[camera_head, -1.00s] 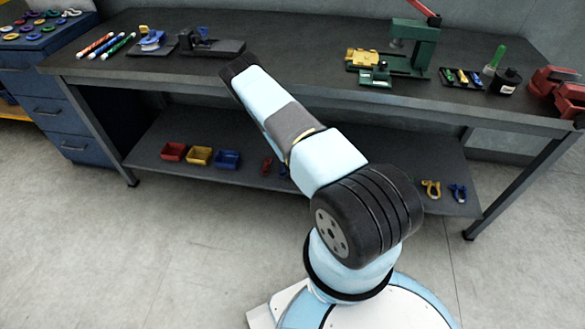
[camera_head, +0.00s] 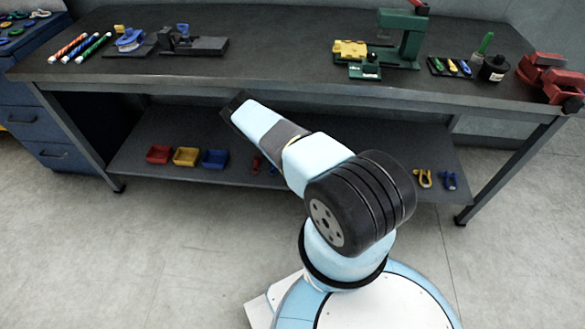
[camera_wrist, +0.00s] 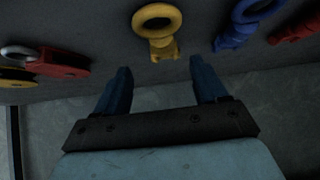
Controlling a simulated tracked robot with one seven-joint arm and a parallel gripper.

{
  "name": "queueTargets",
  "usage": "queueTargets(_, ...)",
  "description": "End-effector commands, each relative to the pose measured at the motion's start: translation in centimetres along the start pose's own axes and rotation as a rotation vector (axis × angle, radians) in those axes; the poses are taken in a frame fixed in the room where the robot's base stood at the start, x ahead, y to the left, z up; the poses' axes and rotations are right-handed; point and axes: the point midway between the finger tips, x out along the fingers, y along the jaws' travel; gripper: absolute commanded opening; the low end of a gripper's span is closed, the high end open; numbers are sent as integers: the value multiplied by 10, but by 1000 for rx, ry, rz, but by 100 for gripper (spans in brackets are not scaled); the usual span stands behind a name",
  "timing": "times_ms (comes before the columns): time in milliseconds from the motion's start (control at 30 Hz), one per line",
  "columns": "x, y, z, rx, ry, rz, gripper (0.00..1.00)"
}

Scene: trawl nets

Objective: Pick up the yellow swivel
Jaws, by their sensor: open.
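In the wrist view, the yellow swivel (camera_wrist: 158,32) lies at the top middle on a dark surface. It has a thick round ring at the far end and a stubby body pointing towards me. My gripper (camera_wrist: 160,78) is open and empty. Its two blue fingers point at the swivel, one to either side of its line, with a visible gap short of the swivel's body. In the head view I cannot make out the swivel or the gripper; my arm reaches to the front of the bench and covers part of the lower shelf.
In the wrist view, a blue swivel-like piece (camera_wrist: 236,32) and a red one (camera_wrist: 296,30) lie to the right, and a red block with a grey ring (camera_wrist: 58,64) to the left. The bench's lower shelf (camera_head: 330,160) sits under the bench top (camera_head: 270,75), which overhangs it.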

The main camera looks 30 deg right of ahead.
Motion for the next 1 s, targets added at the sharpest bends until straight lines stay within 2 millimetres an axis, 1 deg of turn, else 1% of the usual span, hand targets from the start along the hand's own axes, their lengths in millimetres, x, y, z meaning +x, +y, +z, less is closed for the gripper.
queueTargets(267, 14, -2, 0, 0, 0, -1, 72)
queueTargets(467, 38, -7, 1, -2, -1, -2, 72)
queueTargets(600, 51, -6, 0, 0, 0, 0, 72)
queueTargets(733, 57, -6, 0, 1, 0, 0, 72)
queueTargets(1000, 58, -6, -1, 2, -1, 0, 71)
